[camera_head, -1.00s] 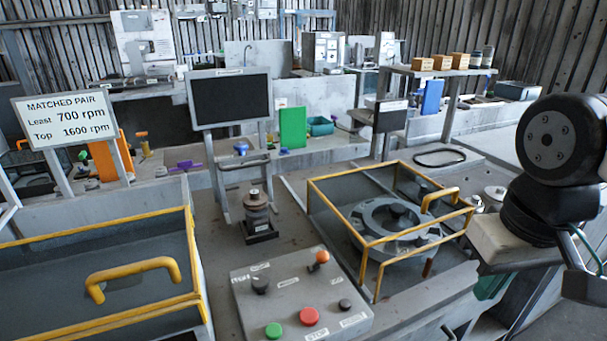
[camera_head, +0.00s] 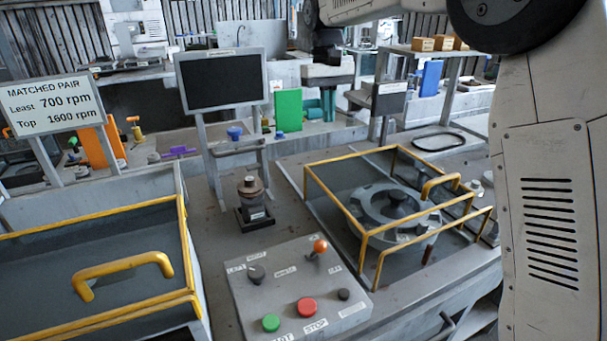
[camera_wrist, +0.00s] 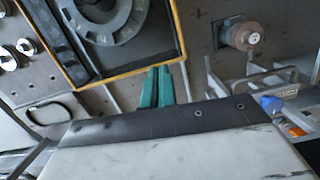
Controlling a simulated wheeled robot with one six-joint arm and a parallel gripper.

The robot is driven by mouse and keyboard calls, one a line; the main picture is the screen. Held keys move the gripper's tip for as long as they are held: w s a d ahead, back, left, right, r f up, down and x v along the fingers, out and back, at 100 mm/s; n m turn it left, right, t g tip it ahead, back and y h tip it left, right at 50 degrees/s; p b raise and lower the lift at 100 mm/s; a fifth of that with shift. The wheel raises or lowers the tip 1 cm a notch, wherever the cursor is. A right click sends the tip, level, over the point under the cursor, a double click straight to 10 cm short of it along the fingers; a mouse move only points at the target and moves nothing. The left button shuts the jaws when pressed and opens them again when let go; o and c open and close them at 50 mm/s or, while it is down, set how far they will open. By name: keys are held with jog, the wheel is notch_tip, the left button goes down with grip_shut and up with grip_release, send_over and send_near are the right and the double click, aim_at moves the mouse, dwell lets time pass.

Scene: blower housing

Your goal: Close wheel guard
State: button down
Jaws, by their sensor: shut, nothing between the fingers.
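The wheel guard (camera_head: 335,195) is a yellow-edged, see-through frame at the right of the bench, with a yellow handle (camera_head: 440,184) on its right side. A grey wheel (camera_head: 385,212) shows inside it. I cannot tell how far the guard is open. In the wrist view the wheel (camera_wrist: 100,18) and the guard's yellow edge (camera_wrist: 130,73) show at the top. My gripper (camera_head: 328,112) hangs behind the guard, apart from it, with its teal fingers pointing down. In the wrist view its fingers (camera_wrist: 156,72) are together and empty.
A control box (camera_head: 295,290) with red and green buttons stands in front. A small brown-topped post (camera_head: 252,200) and a dark screen (camera_head: 222,80) stand left of the guard. Another yellow-edged cover (camera_head: 100,265) with a handle is at the left. My arm crosses the right side.

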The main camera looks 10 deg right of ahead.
jog(key=w+a+f, duration=0.7)
jog(key=w+f, duration=0.2)
jog(key=shift+n+g, duration=0.4)
jog(key=x, duration=0.9)
jog(key=shift+f, duration=0.25)
jog(key=s, duration=0.2)
jog(key=s+d, duration=0.1)
jog(key=shift+s+f, duration=0.15)
jog(key=shift+f, duration=0.2)
jog(key=shift+s+d, duration=0.15)
jog(key=shift+s, duration=0.1)
